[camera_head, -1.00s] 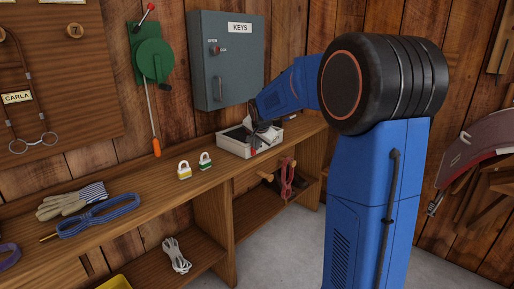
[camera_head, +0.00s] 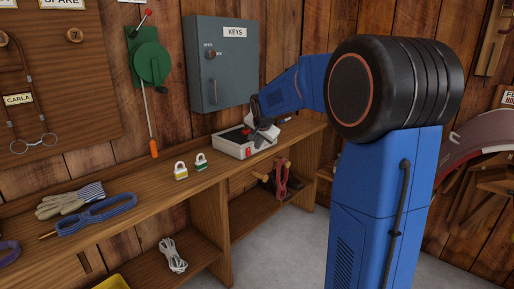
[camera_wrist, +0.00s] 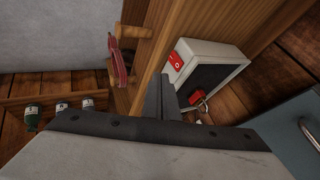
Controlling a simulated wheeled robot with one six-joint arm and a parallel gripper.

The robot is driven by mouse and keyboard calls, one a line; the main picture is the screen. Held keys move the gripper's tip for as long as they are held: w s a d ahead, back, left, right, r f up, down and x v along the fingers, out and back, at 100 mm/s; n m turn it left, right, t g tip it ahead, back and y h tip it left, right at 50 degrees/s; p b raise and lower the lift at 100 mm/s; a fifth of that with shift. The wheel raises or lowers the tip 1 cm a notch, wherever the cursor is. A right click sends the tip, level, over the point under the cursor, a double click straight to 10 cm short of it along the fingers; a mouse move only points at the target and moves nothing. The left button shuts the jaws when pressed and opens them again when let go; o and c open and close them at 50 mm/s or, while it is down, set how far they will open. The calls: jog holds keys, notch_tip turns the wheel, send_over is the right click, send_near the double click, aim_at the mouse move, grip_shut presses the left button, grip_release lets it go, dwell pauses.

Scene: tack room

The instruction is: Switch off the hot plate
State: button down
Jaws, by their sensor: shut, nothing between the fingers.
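The hot plate, a white box with a dark top (camera_head: 232,148), stands on the wooden bench below the grey key cabinet. A red switch shows on its front face in the head view (camera_head: 249,152) and in the wrist view (camera_wrist: 176,59). A small red object (camera_wrist: 196,97) shows at the dark top; I cannot tell what it is. My gripper (camera_head: 264,132) is over the right part of the hot plate. In the wrist view its fingers (camera_wrist: 163,90) are shut and empty, beside the front of the box. I cannot tell whether they touch it.
The key cabinet (camera_head: 222,75) hangs close above the hot plate. Two padlocks, one yellow (camera_head: 181,173) and one green (camera_head: 200,162), stand left of it on the bench. A reddish bundle (camera_head: 281,178) hangs from a peg below. Gloves (camera_head: 70,201) lie farther left.

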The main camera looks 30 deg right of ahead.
jog(key=w+r+v, duration=0.1)
jog(key=v, duration=0.7)
jog(key=shift+w+a, duration=0.2)
jog(key=shift+a, duration=0.1)
